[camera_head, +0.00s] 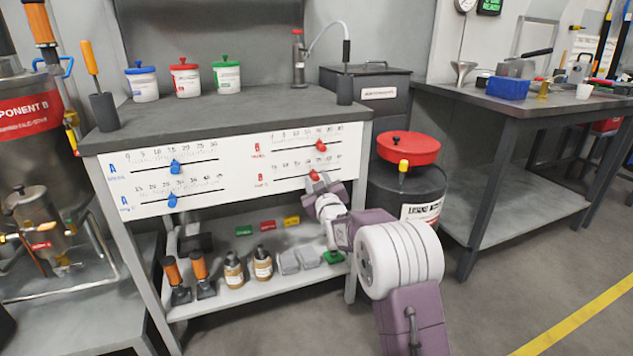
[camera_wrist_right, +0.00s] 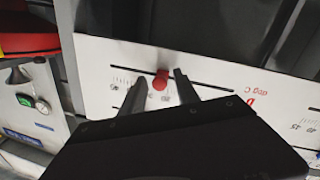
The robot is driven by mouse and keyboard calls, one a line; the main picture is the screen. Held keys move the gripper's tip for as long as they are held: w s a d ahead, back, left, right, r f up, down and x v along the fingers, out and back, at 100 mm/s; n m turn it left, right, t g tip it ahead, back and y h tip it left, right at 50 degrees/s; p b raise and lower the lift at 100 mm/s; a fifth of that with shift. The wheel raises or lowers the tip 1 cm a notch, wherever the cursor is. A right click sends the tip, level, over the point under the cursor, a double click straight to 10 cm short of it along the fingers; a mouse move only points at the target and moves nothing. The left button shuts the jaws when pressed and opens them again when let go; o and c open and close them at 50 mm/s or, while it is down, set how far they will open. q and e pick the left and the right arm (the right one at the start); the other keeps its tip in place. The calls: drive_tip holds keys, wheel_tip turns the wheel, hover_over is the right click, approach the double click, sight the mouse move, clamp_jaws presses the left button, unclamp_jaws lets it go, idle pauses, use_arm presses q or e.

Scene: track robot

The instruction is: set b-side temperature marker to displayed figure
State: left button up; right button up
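The white panel (camera_head: 230,185) on the bench front has two blue markers on the A side and two red markers on the B side. The lower red B marker (camera_head: 314,176), labelled in deg C, sits near the middle of its slot. My right gripper (camera_head: 318,187) is at this marker. In the right wrist view the red marker (camera_wrist_right: 160,80) stands between the two dark fingertips (camera_wrist_right: 159,76), which are apart with a gap on each side. The upper red marker (camera_head: 321,145) is just above. A green digital display (camera_head: 490,6) is at the top right; its figure is too small to read. My left gripper is not in view.
Tubs with blue, red and green lids (camera_head: 185,80) stand on the bench top (camera_head: 250,110). A drum with a red lid (camera_head: 408,147) stands close right of the panel. Clear floor lies at front right.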

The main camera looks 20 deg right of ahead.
drive_tip(key=shift+s+r+p, duration=0.15)
drive_tip(key=shift+s+p, duration=0.2)
drive_tip(key=shift+s, duration=0.2)
drive_tip(key=s+a+p, duration=0.1)
drive_tip(key=s+p, duration=0.1)
drive_tip(key=s, duration=0.6)
